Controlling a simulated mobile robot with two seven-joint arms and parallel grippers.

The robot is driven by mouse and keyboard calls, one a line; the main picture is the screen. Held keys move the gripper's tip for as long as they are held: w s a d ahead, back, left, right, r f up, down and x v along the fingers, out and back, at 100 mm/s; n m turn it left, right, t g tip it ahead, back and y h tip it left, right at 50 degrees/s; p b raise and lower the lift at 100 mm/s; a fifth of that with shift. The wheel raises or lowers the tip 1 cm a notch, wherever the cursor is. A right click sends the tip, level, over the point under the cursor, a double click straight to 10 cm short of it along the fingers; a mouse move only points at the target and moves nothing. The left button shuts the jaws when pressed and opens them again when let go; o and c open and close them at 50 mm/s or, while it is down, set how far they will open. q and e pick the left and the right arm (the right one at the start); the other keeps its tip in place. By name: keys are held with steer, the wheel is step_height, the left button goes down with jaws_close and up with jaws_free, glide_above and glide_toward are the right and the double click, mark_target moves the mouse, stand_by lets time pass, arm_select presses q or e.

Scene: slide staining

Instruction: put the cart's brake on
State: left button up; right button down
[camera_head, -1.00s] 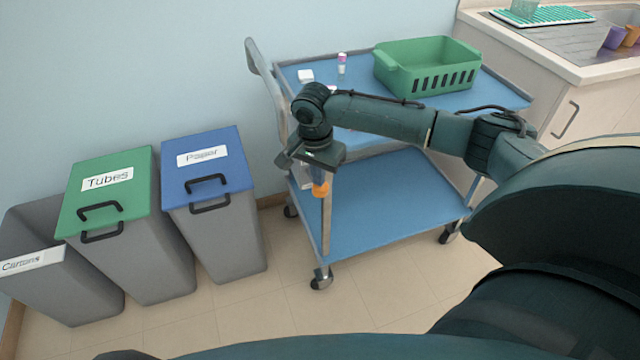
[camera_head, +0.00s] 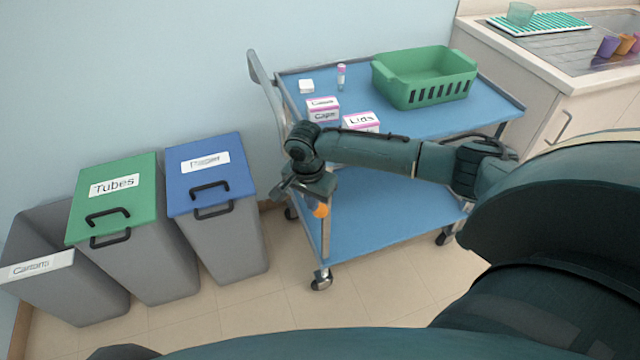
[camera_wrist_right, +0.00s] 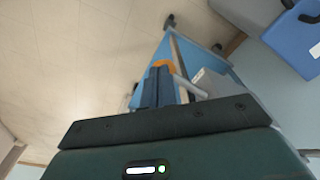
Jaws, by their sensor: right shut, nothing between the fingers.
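The cart (camera_head: 370,225) has blue shelves, a grey handle at its left end and casters. An orange knob (camera_head: 320,210) shows at its near left post, just under my right gripper (camera_head: 315,198). In the right wrist view, the two dark fingers (camera_wrist_right: 158,88) are together with nothing between them. The orange knob (camera_wrist_right: 163,63) shows just beyond their tips; I cannot tell whether they touch it. A grey block and thin rod (camera_wrist_right: 208,82) are beside the fingers. My forearm and hand hide part of the cart's left side. My left gripper is not in view.
A green basket (camera_head: 425,78), labelled boxes (camera_head: 323,109) and a tube (camera_head: 341,77) stand on the top shelf. The Tubes bin (camera_head: 125,210), blue-lidded bin (camera_head: 205,190) and open bin (camera_head: 60,285) stand to the left. Floor in front is clear.

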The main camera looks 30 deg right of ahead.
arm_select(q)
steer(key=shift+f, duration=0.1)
arm_select(e)
steer(key=shift+f, duration=0.15)
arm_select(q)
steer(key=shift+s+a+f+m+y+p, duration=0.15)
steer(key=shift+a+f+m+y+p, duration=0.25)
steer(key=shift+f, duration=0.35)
arm_select(e)
step_height(320, 180, up, 13)
steer(key=a, duration=0.1)
steer(key=shift+s, duration=0.3)
